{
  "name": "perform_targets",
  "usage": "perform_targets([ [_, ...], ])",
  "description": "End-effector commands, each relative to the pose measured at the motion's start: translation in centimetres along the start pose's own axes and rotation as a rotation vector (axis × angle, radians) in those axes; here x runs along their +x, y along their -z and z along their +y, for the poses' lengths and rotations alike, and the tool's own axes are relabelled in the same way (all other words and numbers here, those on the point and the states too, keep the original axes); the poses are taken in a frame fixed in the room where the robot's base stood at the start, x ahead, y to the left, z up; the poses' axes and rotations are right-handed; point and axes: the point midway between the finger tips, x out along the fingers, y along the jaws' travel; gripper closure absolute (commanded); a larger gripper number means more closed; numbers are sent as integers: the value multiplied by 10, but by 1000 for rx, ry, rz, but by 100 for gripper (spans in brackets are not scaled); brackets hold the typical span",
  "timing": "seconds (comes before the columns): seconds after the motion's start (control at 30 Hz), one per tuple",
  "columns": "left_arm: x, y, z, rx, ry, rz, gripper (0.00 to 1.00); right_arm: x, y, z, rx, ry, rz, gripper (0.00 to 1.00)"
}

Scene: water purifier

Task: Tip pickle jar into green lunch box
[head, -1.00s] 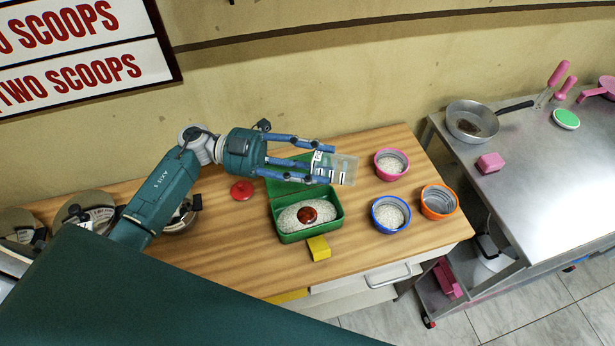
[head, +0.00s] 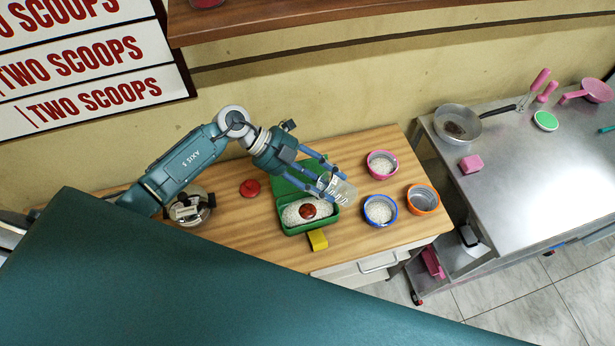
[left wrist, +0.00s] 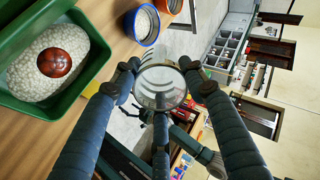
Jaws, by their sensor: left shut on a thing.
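My left gripper (head: 328,181) is shut on a clear jar (head: 340,190) with pale markings. The jar is tilted, just above the right end of the green lunch box (head: 313,227). The lunch box is open, its lid raised at the back, and holds white rice with a dark red round pickle (head: 308,211) on top. In the left wrist view the jar (left wrist: 160,88) shows between the fingers, with no pickle visible in it. The lunch box (left wrist: 95,82) and pickle (left wrist: 54,63) lie at the left there.
A red disc (head: 250,188) lies left of the lunch box and a yellow block (head: 318,239) in front. Pink (head: 382,164), blue (head: 380,211) and orange (head: 423,199) bowls stand to the right. A pot (head: 190,207) stands at left. A metal table (head: 520,180) is at far right.

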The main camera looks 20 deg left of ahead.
Motion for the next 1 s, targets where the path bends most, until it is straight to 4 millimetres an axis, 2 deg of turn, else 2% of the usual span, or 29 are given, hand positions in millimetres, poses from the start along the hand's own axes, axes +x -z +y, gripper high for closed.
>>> perform_targets([
  [0.27,12,0,-3,19,-233,-144,84,3,0,0,0,0,0,14],
  [0.7,59,9,-16,24,-617,-372,84,5,0,-2,1,2,0,14],
  [1.0,74,11,-19,22,-767,-459,84,8,-1,-1,1,1,0,14],
])
